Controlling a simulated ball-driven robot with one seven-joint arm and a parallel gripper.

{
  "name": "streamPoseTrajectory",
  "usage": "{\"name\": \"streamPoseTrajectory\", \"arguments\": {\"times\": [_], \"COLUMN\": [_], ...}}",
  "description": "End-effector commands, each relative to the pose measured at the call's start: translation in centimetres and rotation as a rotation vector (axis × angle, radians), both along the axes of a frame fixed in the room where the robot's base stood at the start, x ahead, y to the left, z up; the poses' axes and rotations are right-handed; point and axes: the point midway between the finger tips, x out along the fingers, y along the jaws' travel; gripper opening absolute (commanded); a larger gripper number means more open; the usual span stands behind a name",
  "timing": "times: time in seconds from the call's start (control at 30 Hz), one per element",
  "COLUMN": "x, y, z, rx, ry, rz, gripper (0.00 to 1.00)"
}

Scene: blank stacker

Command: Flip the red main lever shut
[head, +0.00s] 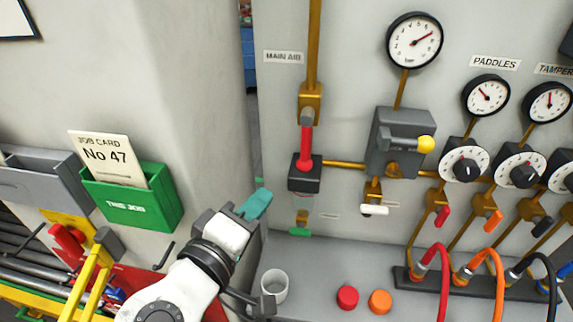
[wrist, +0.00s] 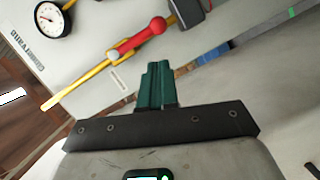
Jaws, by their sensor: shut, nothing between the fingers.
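The red main lever (head: 305,145) is on the brass pipe beside the MAIN AIR label (head: 283,57) in the head view. It lies in line with the pipe, between a grey hub on a brass fitting above and a black block (head: 305,179) below. My gripper (head: 257,204), with green fingers, is below and left of the lever, apart from it. In the wrist view the red lever (wrist: 143,39) shows slanted beyond the closed green fingers (wrist: 155,82), with nothing between them.
A grey regulator box (head: 396,143) with a yellow-tipped handle is right of the lever. A white cup (head: 274,286), a red cap (head: 347,298) and an orange cap (head: 380,301) stand on the shelf. A green card holder (head: 130,205) hangs at left.

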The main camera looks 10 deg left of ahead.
Motion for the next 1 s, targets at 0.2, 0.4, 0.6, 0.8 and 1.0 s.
{"name": "streamPoseTrajectory", "arguments": {"times": [0.2,0.4,0.6,0.8,1.0], "x": [0.3,2.5,5.9,8.5,9.5], "y": [-0.2,-1.0,-2.1,-2.9,-3.2], "z": [0.0,-0.1,-0.5,-0.8,-1.1], "rx": [0.000,-0.001,-0.001,-0.001,0.001], "ry": [0.002,0.004,0.004,0.003,0.003], "rz": [-0.002,-0.006,-0.005,-0.003,-0.002], "gripper": [0.00,0.00,0.00,0.00,0.00]}}
